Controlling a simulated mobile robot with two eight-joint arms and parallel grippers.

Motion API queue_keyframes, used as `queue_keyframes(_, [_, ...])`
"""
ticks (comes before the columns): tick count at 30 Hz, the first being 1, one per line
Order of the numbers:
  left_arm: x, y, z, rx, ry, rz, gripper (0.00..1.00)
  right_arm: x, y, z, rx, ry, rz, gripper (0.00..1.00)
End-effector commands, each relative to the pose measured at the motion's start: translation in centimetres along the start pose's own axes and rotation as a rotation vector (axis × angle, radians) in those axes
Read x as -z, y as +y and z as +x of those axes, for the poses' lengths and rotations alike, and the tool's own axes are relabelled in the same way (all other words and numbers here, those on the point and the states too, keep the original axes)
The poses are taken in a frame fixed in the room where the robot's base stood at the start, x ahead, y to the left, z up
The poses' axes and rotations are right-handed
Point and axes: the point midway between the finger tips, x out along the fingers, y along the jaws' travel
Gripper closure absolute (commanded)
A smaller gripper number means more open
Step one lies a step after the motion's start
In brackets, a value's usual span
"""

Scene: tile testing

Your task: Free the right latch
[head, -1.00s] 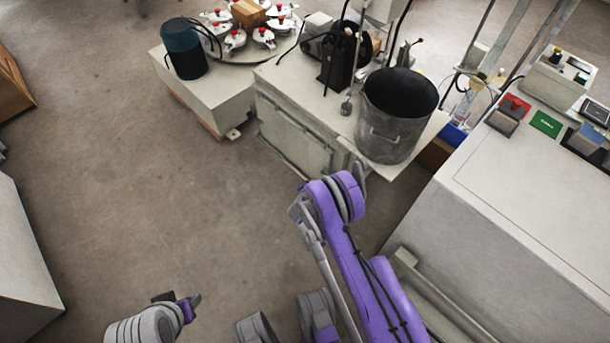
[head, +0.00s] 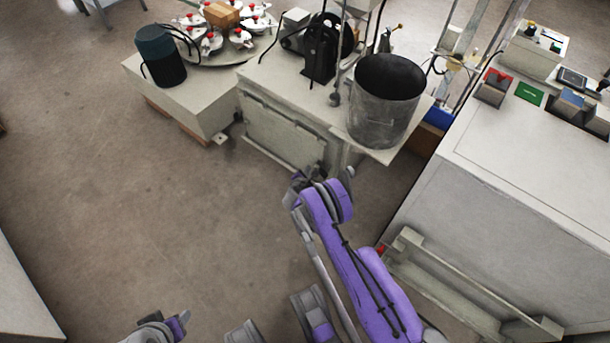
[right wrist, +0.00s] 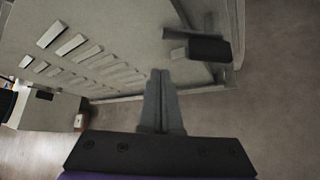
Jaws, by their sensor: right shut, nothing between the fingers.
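In the right wrist view, a dark block on a grey metal bracket (right wrist: 208,48) sits near the edge of a pale slotted panel (right wrist: 130,22); it looks like the right latch. My right gripper (right wrist: 160,75) is shut and empty. Its fingertips appear below and left of the dark block, apart from it in the picture; the depth gap is unclear. In the head view, my right gripper (head: 312,174) is at the lower right of the cabinet front (head: 285,138), and my wrist hides the latch. My left gripper (head: 180,322) is low at the bottom edge; its jaws are unclear.
A large grey bucket (head: 384,110) stands on the cabinet top, above my right gripper. A long pale bench (head: 530,175) is on the right, with a rail (head: 455,285) along its side close to my arm. Open floor (head: 130,215) lies to the left.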

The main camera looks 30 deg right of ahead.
Motion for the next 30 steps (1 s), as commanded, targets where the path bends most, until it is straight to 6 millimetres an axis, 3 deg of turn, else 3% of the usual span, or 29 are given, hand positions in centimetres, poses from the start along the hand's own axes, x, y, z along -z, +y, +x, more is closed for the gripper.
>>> queue_keyframes(6, [-0.2,0.0,1.0,0.0,0.001,0.0,0.5,0.0,-0.1,4.2,0.0,-0.001,0.0,1.0])
queue_keyframes(15, [-0.2,0.0,1.2,0.0,0.001,0.0,0.5,-2.7,0.0,1.6,-0.001,0.0,-0.001,1.0])
queue_keyframes(30, [-0.2,0.0,1.2,0.0,0.001,0.0,0.5,-3.2,0.0,1.2,-0.001,0.001,-0.001,1.0])
